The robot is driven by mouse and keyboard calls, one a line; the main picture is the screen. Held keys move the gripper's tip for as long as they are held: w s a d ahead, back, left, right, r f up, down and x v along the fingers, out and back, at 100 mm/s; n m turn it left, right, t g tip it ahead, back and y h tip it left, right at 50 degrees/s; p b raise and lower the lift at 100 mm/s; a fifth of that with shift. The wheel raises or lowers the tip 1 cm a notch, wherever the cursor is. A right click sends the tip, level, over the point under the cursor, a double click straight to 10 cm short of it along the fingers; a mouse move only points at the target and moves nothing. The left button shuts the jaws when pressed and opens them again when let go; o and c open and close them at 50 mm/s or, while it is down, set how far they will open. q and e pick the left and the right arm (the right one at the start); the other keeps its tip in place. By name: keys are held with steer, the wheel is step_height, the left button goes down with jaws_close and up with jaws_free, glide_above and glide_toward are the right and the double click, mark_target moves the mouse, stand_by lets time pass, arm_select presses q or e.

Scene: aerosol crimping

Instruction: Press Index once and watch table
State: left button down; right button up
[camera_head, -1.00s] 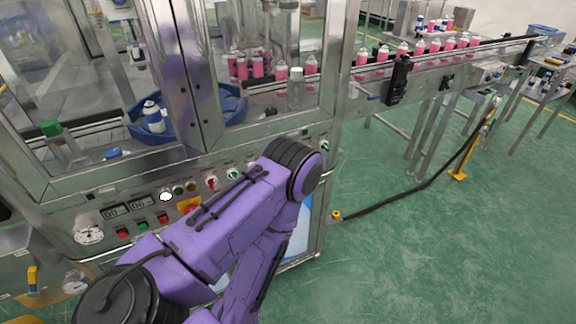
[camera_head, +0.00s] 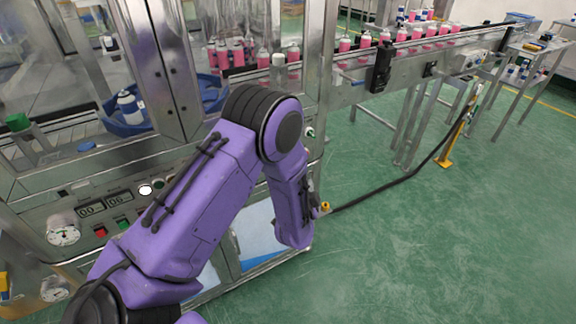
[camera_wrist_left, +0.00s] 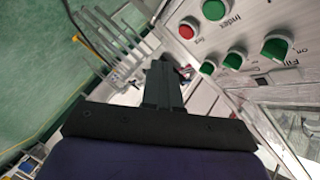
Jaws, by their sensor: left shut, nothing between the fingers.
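In the left wrist view the green Index button (camera_wrist_left: 213,9) sits on the metal panel, with its label beside it. My left gripper (camera_wrist_left: 166,66) is shut and empty, below and to the left of the button, apart from it in the picture. In the head view my purple left arm bends down in front of the panel; its fingers cannot be made out, and the Index button cannot be picked out. Behind the machine's glass, pink cans (camera_head: 237,55) stand near a blue round bowl (camera_head: 212,92). The index table itself is not clear. My right gripper is out of view.
A red button (camera_wrist_left: 188,28) and green knobs (camera_wrist_left: 234,60) neighbour the Index button. The control panel also carries a gauge (camera_head: 62,229) and displays. A conveyor (camera_head: 430,50) with pink cans runs to the right. A black cable (camera_head: 385,186) crosses the otherwise open green floor.

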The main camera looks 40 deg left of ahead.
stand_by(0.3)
arm_select(q)
steer(key=w+a+b, duration=0.1)
steer(key=w+a, duration=0.2)
steer(key=a, duration=0.5)
steer(key=shift+w, duration=0.2)
steer(key=shift+a, duration=0.15)
stand_by(1.7)
steer(key=shift+w+a, duration=0.15)
steer(key=shift+a, duration=0.15)
